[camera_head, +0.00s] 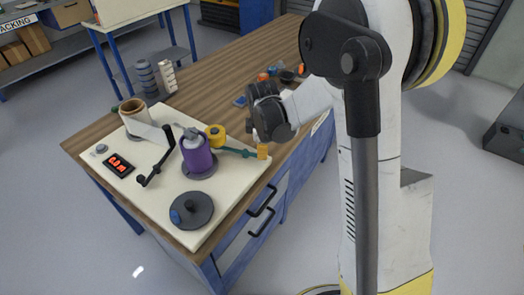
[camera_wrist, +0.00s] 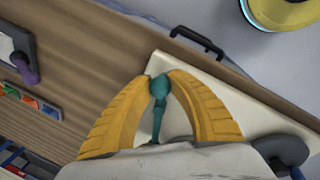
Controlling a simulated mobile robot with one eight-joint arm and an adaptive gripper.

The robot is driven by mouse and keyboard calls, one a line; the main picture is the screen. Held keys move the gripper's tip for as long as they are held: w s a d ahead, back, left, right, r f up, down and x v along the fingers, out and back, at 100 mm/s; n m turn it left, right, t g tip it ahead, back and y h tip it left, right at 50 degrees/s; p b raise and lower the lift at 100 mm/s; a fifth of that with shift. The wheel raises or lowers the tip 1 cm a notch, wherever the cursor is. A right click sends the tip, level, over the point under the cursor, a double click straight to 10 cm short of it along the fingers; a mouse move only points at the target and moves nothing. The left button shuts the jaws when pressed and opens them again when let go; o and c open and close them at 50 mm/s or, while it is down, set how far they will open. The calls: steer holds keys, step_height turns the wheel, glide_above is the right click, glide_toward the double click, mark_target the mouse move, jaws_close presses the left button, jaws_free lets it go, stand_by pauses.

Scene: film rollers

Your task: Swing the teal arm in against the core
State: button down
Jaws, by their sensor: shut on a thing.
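The teal arm (camera_head: 238,151) reaches to the right from near the purple core (camera_head: 197,158), which stands on the cream board (camera_head: 150,200). The arm's outer end is well apart from the core. A yellow roller-like part (camera_head: 215,135) sits just behind the core. My gripper (camera_head: 263,151) is at the arm's outer end, over the board's right edge. In the wrist view, the yellow fingers (camera_wrist: 160,77) close around the teal knob (camera_wrist: 159,88), and the teal shaft shows between them. The core is not seen in the wrist view.
A film roll (camera_head: 133,112), a black crank (camera_head: 158,163), a red-lit display (camera_head: 118,165) and a dark disc (camera_head: 191,210) are on the board. Grey stacked parts (camera_head: 146,76) stand behind. Small coloured items (camera_head: 270,73) lie on the wooden bench. Drawer handles (camera_head: 262,208) stick out in front.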

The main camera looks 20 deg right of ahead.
steer(key=c, duration=1.2)
jaws_free()
steer(key=shift+o, duration=0.2)
steer(key=shift+r, duration=0.1)
step_height(320, 180, up, 12)
steer(key=s, duration=0.2)
steer(key=shift+a, duration=0.35)
steer(key=s+a+r+m+t, duration=0.1)
steer(key=s+r+m+t, duration=0.1)
steer(key=s+m, duration=0.5)
steer(key=s+a+r+m+t, duration=0.1)
steer(key=s+r+m+t, duration=0.2)
steer(key=s+m, duration=0.4)
steer(key=s, duration=0.6)
steer(key=shift+s+a+r+y, duration=0.15)
steer(key=shift+y, duration=0.25)
